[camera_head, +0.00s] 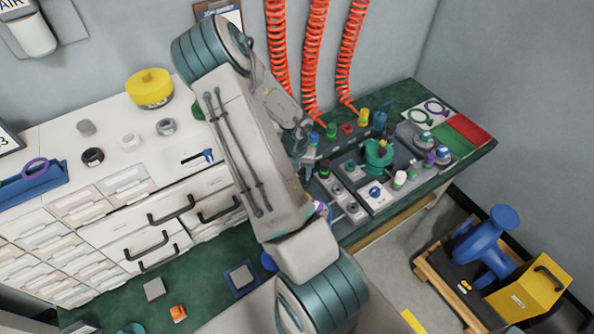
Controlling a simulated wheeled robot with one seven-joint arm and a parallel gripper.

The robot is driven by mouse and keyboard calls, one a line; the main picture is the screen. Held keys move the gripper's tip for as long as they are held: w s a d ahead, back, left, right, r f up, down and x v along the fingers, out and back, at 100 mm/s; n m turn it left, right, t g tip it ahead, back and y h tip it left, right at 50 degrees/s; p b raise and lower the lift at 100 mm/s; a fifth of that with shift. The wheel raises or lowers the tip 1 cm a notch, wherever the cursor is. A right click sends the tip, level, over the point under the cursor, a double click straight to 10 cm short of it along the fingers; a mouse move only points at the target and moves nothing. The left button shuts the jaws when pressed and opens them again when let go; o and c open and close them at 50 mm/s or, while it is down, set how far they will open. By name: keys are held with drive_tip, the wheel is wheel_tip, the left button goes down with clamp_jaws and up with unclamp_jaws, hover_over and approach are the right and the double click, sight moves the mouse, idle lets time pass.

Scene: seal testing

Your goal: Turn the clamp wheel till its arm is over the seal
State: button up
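A green round fixture (378,155) with a yellow-topped post stands on the dark test panel (402,158) at the right end of the bench. I cannot tell for sure which part is the clamp wheel, its arm or the seal; they are small here. My gripper (309,163) is at the left side of the panel, left of the green fixture and apart from it. My own arm hides much of this area. The fingers are too small and partly covered to tell whether they are open or hold anything.
Several coloured knobs and caps (400,178) crowd the panel. Orange coiled hoses (310,60) hang behind it. White drawers (130,215) with loose rings on top stand left. A wooden cart (440,285) with a blue valve body (487,248) stands on the floor at right.

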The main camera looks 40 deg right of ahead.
wheel_tip(320, 180, up, 14)
drive_tip(key=p, duration=0.1)
idle(0.5)
drive_tip(key=shift+a, duration=0.1)
idle(0.4)
